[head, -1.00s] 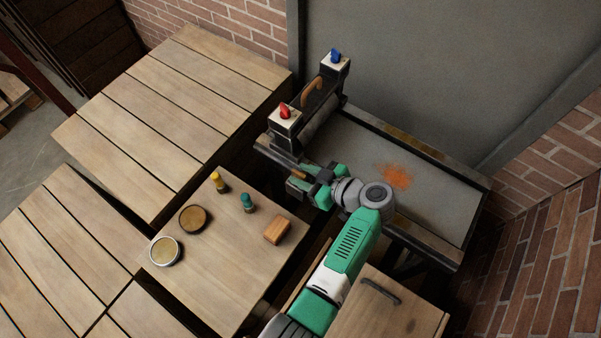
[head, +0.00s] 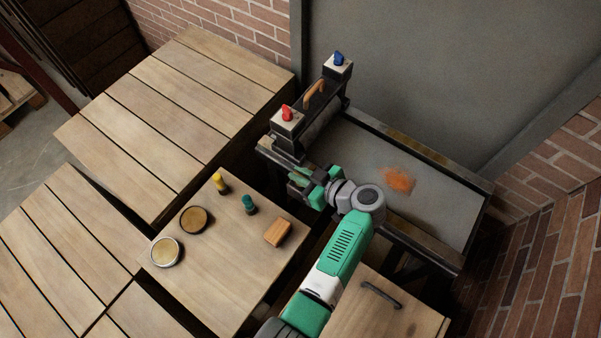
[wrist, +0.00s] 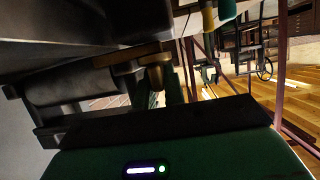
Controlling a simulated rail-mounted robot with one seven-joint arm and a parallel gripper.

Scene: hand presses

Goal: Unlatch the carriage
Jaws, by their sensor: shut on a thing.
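The carriage (head: 308,108) is a dark frame with a wooden handle (head: 315,91), standing across the left end of the press. It carries a red knob (head: 287,113) on its near block and a blue knob (head: 339,58) on its far block. My gripper (head: 300,177) is at the carriage's near end, low beside the press's edge. In the wrist view a small brass-coloured latch knob (wrist: 154,72) sits between my gripper's green fingers (wrist: 158,92), under the dark carriage parts. My gripper is shut on it. The knob is hidden in the head view.
The press bed (head: 365,160) with an orange patch (head: 398,180) lies to the right. A small table (head: 215,260) at left holds yellow (head: 220,184) and teal (head: 249,205) bottles, two round tins and a wooden block (head: 277,232). A drawer cabinet (head: 385,318) stands close to my arm.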

